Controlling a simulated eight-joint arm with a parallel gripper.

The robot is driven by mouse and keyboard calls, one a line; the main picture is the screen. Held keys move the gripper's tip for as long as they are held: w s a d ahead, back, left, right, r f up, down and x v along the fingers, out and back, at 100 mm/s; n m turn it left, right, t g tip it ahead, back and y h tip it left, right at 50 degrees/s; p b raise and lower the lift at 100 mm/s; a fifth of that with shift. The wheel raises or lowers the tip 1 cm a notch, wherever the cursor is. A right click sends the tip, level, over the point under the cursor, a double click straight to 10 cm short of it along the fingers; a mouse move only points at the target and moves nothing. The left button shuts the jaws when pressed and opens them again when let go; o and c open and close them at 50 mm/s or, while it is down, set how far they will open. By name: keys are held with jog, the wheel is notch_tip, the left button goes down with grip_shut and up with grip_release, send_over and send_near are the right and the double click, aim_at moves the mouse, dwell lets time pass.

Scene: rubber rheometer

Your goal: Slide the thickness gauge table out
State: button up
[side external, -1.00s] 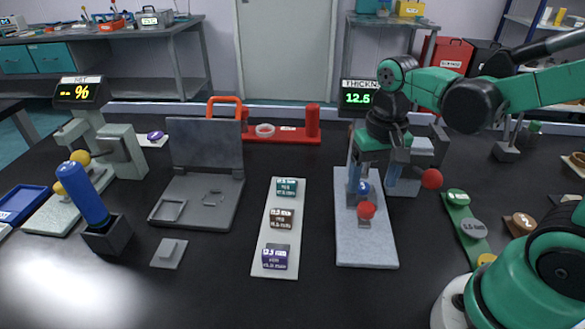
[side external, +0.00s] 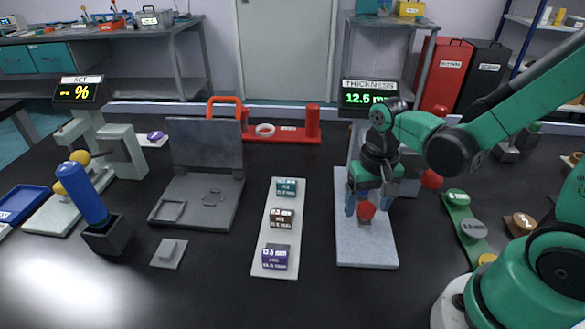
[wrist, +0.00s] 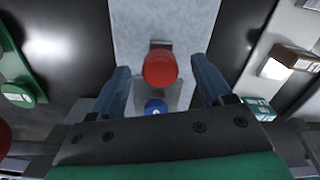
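The thickness gauge stands right of centre in the side external view, with a pale base plate (side external: 366,248) and a display (side external: 369,97) reading 12.5 mm. A red ball knob (side external: 367,210) sits low on the gauge's front, apparently on the small grey table; it also shows in the wrist view (wrist: 160,67). My gripper (side external: 369,207) is open, its blue fingers on either side of the red knob. In the wrist view, gaps show between my gripper (wrist: 161,75) and the knob on both sides. A blue ball (wrist: 156,106) lies behind the knob. My gripper hides much of the gauge table.
A white strip (side external: 262,255) with labelled sample blocks lies left of the gauge. A green strip (side external: 466,228) with round weights lies to its right. Another red ball (side external: 431,179) sticks out at the gauge's right. The plate in front of the knob is clear.

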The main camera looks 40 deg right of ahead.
grip_shut()
dwell(1.3)
